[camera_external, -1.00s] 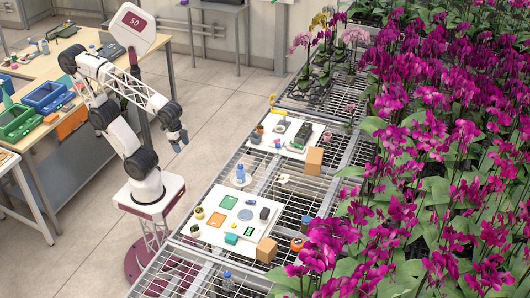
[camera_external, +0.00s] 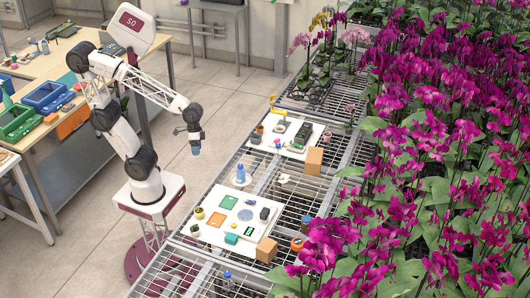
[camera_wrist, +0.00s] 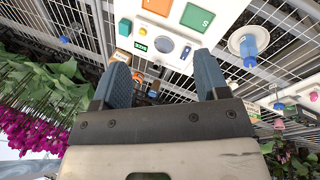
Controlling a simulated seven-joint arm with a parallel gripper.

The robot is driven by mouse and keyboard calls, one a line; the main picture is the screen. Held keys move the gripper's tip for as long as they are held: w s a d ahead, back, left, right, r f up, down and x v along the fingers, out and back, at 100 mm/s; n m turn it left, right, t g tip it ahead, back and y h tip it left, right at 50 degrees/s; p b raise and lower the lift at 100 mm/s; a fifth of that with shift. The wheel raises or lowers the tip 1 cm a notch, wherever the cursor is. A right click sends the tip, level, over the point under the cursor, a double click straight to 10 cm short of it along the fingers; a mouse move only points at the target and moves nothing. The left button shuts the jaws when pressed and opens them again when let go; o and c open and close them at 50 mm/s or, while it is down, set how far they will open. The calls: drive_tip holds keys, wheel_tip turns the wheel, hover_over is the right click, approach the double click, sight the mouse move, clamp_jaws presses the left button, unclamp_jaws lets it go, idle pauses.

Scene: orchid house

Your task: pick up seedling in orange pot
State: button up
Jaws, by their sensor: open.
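A small seedling in an orange-brown pot (camera_external: 257,131) stands at the left edge of the far white board on the mesh bench. It is small in the external view, and I cannot make it out in the wrist view. My gripper (camera_external: 195,148) hangs in the air left of the bench, apart from the pot and nearer the camera. In the wrist view my gripper (camera_wrist: 163,76) has its two blue-grey fingers wide apart, with nothing held between them.
The near white board (camera_external: 205,240) carries coloured cards and small items. A blue bottle (camera_external: 241,173) stands on a white saucer between the boards. Cardboard boxes (camera_external: 314,160) and (camera_external: 266,250) stand at the boards' right sides. Dense magenta orchids (camera_external: 450,150) fill the right.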

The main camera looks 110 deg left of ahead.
drive_tip(key=w+a+f+n+t+h, duration=0.2)
drive_tip(key=w+a+f+n+t, duration=0.15)
drive_tip(key=w+a+n, duration=0.55)
drive_tip(key=w+a+f+n+t+h, duration=0.2)
drive_tip(key=w+a+f+n, duration=0.25)
drive_tip(key=a, duration=0.85)
drive_tip(key=a+f+n+t+y, duration=0.2)
drive_tip(key=a+f+n, duration=0.25)
drive_tip(key=a, duration=0.55)
drive_tip(key=a+f+n+t+y, duration=0.1)
drive_tip(key=a+f+n+t, duration=0.3)
drive_tip(key=a, duration=0.6)
drive_tip(key=n+y, duration=1)
drive_tip(key=n, duration=0.4)
approach(260, 130)
drive_tip(key=a, duration=0.4)
drive_tip(key=shift+w+d+f, duration=0.2)
drive_tip(key=shift+w+f, duration=0.15)
drive_tip(key=shift+f, duration=0.05)
drive_tip(key=shift+x, duration=1.35)
drive_tip(key=shift+w+d, duration=0.1)
